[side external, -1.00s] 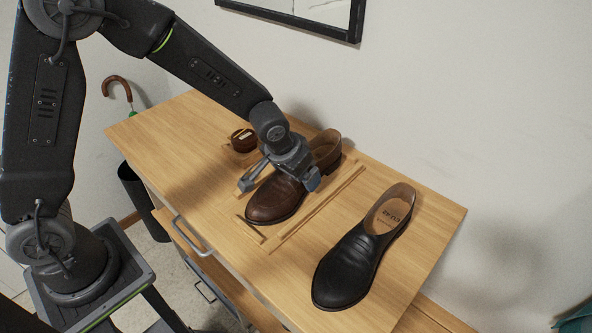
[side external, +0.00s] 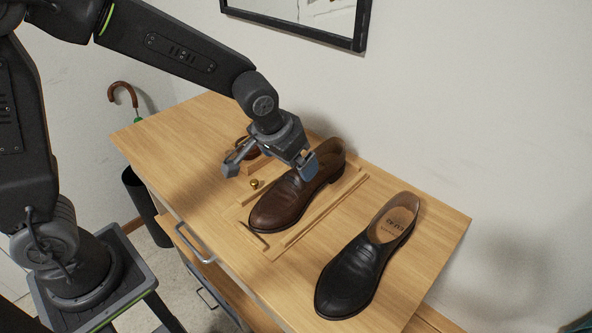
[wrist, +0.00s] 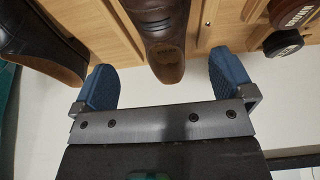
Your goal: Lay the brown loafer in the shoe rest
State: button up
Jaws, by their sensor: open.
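The brown loafer (side external: 283,201) lies sole down in the shoe rest (side external: 327,208), between its wooden rails, toe toward the front edge of the top. Its toe is near the short front rail. My gripper (side external: 267,169) is open and empty above the loafer; part of the loafer's upper is hidden behind a finger. In the wrist view, the loafer's heel (wrist: 165,55) shows between the two blue fingers, apart from both. The shoe rest (wrist: 105,30) also shows there.
A black shoe (side external: 360,265) stands right of the rest. A small brass knob (side external: 254,184) lies to its left. The wall with a framed mirror (side external: 300,22) is behind.

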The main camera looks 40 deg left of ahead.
jog(key=shift+v, duration=1.75)
jog(key=s+a+r, duration=0.3)
jog(key=s, duration=0.6)
jog(key=s+a+r+t, duration=0.1)
jog(key=s+a+r, duration=0.3)
jog(key=s, duration=0.5)
jog(key=shift+s, duration=0.15)
